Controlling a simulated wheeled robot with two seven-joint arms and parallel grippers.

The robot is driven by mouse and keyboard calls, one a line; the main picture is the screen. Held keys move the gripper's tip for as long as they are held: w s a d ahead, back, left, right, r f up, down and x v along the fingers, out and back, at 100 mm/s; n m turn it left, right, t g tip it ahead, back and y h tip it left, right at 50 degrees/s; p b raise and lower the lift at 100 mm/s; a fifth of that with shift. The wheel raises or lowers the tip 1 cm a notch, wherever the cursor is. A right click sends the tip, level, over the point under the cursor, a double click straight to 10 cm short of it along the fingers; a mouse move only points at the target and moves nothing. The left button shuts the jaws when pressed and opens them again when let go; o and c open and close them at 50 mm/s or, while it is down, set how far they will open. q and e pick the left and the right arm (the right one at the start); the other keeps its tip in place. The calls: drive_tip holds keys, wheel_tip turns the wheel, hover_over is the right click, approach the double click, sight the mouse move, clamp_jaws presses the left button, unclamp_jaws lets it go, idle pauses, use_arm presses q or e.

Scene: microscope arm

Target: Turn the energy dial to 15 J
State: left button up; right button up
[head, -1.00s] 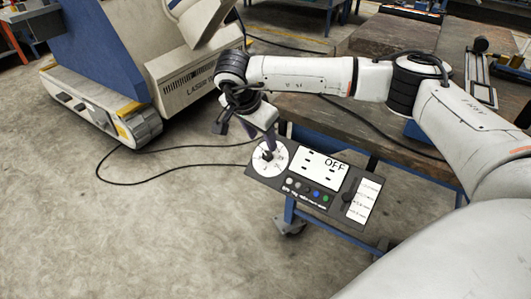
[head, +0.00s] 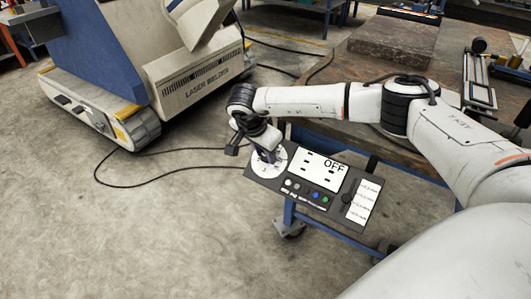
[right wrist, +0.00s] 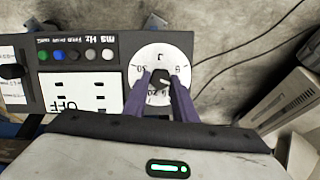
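The energy dial (head: 265,166) is a white round scale marked J with a small black knob, on the left end of a dark control panel (head: 342,182). In the right wrist view the dial (right wrist: 155,55) has numbers around its rim, partly hidden by my fingers. Its black knob (right wrist: 159,77) sits between the fingertips. My right gripper (head: 268,157) reaches down over the dial in the head view. In the right wrist view its two purple fingers (right wrist: 160,82) stand apart on either side of the knob, with white dial face showing between them. My left gripper is not in view.
The panel has a white screen (head: 316,168) reading OFF, a row of coloured buttons (head: 314,195) and a black selector knob (head: 346,198). A workbench (head: 410,75) stands behind. A laser welder (head: 203,85) stands at left, with a black cable (head: 120,186) on the floor.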

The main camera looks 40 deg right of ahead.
drive_tip(key=c, duration=0.4)
drive_tip(key=shift+c, duration=0.2)
drive_tip(key=m, duration=0.3)
drive_tip(key=shift+s+f+t+b, duration=0.1)
drive_tip(key=shift+s+t+b, duration=0.05)
drive_tip(key=shift+t+b, duration=0.2)
drive_tip(key=m+t+b, duration=0.1)
drive_tip(key=m, duration=0.3)
drive_tip(key=shift+s+b, duration=0.1)
drive_tip(key=shift+b, duration=0.3)
drive_tip(key=shift+m, duration=0.5)
drive_tip(key=o, duration=1)
